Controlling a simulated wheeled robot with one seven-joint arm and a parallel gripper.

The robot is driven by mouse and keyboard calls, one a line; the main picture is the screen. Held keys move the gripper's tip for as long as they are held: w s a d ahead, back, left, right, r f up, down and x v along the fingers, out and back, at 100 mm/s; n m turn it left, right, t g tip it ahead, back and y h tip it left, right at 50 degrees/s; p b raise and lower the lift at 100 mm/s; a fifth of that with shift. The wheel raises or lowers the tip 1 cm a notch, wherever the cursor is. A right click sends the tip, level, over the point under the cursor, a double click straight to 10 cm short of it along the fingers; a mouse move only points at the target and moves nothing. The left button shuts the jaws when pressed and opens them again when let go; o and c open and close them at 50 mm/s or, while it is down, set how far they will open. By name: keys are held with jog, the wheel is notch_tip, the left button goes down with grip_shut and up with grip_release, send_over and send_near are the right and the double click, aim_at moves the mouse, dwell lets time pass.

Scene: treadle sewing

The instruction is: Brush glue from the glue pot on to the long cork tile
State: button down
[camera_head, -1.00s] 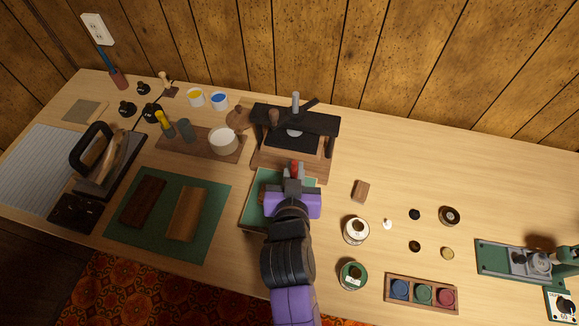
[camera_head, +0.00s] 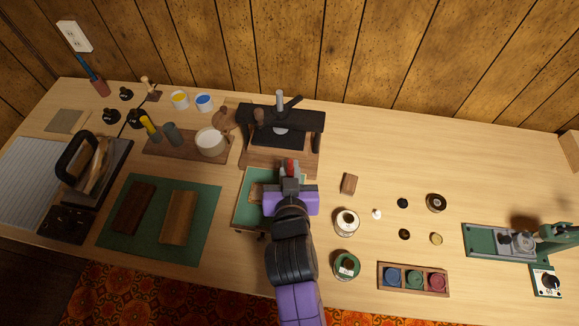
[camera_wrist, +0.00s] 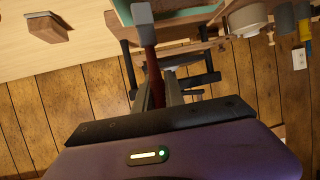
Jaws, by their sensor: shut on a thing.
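My gripper (camera_head: 290,178) is shut on a dark red-handled brush (camera_wrist: 152,75) with a pale grey blocky end; it shows as a small red patch (camera_head: 291,166) in the head view. The gripper is above a green-lined tray (camera_head: 243,215) with a small tan piece (camera_head: 256,190) in it, partly hidden by my arm. A cream pot (camera_head: 210,141), which looks like the glue pot, stands on a brown board to the upper left. Two long pieces lie on a green mat, one dark brown (camera_head: 134,207) and one lighter brown (camera_head: 178,217); I cannot tell which tile is cork.
A dark press (camera_head: 281,120) stands just behind the gripper. A small wooden block (camera_head: 349,184) and round tins lie to the right. The back right of the bench is clear.

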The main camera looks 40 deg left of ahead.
jog(key=shift+s+a+f+b, duration=0.1)
jog(key=shift+s+a+b, duration=0.35)
jog(key=shift+a, duration=0.25)
jog(key=shift+s+a+b, duration=0.3)
jog(key=shift+s+a, duration=0.15)
jog(key=shift+a, duration=0.25)
jog(key=s+a+b, duration=0.3)
jog(key=a, duration=0.3)
jog(key=shift+s, duration=0.35)
dwell(0.8)
dwell(0.5)
jog(key=shift+w+d+p, duration=0.4)
jog(key=shift+w+d, duration=0.1)
jog(key=shift+d, duration=0.3)
jog(key=shift+w+d+p, duration=0.35)
jog(key=shift+w+d, duration=0.1)
jog(key=shift+d, duration=0.3)
jog(key=shift+w+d, duration=0.1)
jog(key=shift+w+d+p, duration=0.35)
jog(key=shift+d, duration=0.25)
jog(key=shift+w+d, duration=0.1)
